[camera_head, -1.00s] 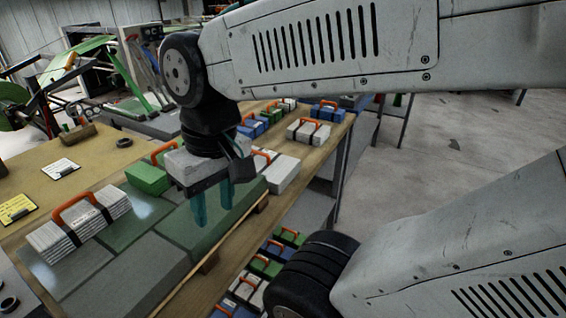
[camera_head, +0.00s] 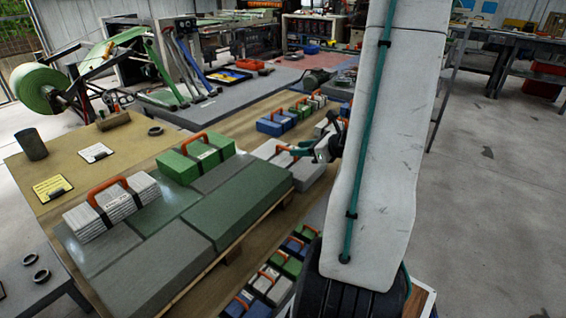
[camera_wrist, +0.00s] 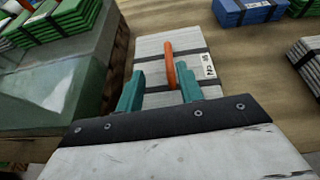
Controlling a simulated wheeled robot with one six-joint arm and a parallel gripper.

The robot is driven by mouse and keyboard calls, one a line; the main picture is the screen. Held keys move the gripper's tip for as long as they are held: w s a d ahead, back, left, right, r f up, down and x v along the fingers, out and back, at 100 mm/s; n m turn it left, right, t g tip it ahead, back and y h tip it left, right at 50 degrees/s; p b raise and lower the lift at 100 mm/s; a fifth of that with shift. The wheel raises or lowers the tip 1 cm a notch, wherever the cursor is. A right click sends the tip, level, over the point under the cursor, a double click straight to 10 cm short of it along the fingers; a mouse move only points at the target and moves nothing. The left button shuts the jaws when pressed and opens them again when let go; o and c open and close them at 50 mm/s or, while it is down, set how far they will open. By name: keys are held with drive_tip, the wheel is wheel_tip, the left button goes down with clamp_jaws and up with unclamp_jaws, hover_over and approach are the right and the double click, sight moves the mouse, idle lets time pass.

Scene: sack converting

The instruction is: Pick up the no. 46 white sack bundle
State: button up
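A white sack bundle (camera_wrist: 150,50) with dark straps and an orange handle (camera_wrist: 170,62) lies on the wooden table in the wrist view. Its small white label is turned sideways and hard to read. In the head view, a white bundle (camera_head: 308,173) lies just past the green slabs, below my gripper (camera_head: 304,150). In the wrist view, my gripper (camera_wrist: 160,90) has its two teal fingers spread apart. The handle shows between them, closer to the right finger. The gripper holds nothing.
Green bundles (camera_head: 195,158) and another white bundle (camera_head: 110,210) sit on the green slabs (camera_head: 235,210) to the left. Blue bundles (camera_head: 272,124) lie farther back. A lower shelf holds more bundles (camera_head: 272,280). Another white bundle (camera_wrist: 307,60) is at the wrist view's right edge.

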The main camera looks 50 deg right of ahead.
sight(286, 148)
drive_tip(key=shift+m+h, duration=0.3)
drive_tip(key=shift+m, duration=0.1)
drive_tip(key=x, duration=0.5)
drive_tip(key=d+x, duration=0.1)
drive_tip(key=x, duration=0.1)
drive_tip(key=shift+w+f, duration=0.2)
drive_tip(key=shift+f, duration=0.05)
clamp_jaws()
idle(0.8)
